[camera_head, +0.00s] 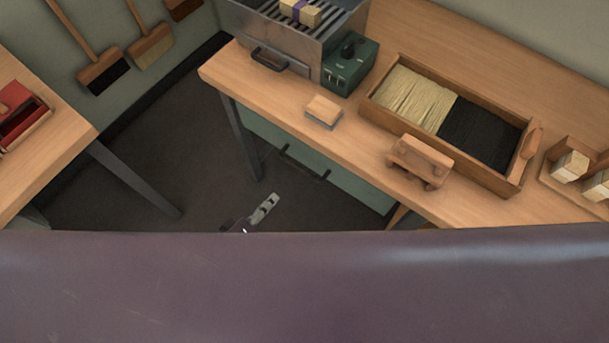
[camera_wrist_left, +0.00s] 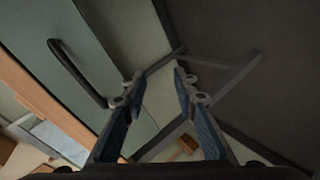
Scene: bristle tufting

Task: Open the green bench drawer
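The green bench drawer (camera_head: 345,182) sits under the wooden bench top, with a dark bar handle (camera_head: 304,163) on its front. The drawer front looks flush under the bench top. In the left wrist view, the pale green drawer front (camera_wrist_left: 112,62) and its dark handle (camera_wrist_left: 75,72) are at the upper left. My left gripper (camera_head: 270,202) is low in front of the drawer, below and left of the handle in the head view. In the left wrist view, its fingers (camera_wrist_left: 158,82) are apart with nothing between them, and the handle is outside them. My right gripper is not in view.
The bench top (camera_head: 285,105) carries a green box (camera_head: 350,65), a wooden tray of bristles (camera_head: 528,160) and several blocks. A dark bench leg (camera_head: 240,140) stands left of the drawer. Another bench (camera_head: 60,140) is at the left, with dark open floor (camera_head: 150,150) between.

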